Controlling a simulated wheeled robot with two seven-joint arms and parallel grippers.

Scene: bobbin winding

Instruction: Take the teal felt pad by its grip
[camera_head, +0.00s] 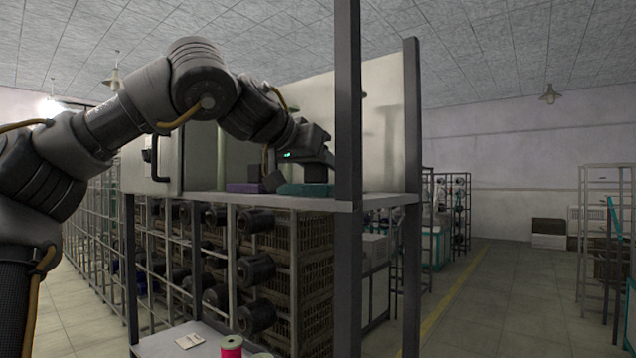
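The teal felt pad (303,190) lies flat on the grey shelf (322,204) of the tall frame, near its front edge. My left arm comes in from the left, and my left gripper (317,168) is low over the right part of the pad. A dark block shape shows between the gripper and the pad; I cannot tell whether it is the pad's grip or a fingertip. The fingers are too small and dark to tell whether they are open or shut. My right gripper is not in view.
A purple pad (243,187) lies left of the teal one, with a small dark block (273,181) between them. A dark upright post (347,110) stands just right of the gripper. A cabinet door (151,160) is at left. Below are black bobbins (256,269) and a red spool (231,346).

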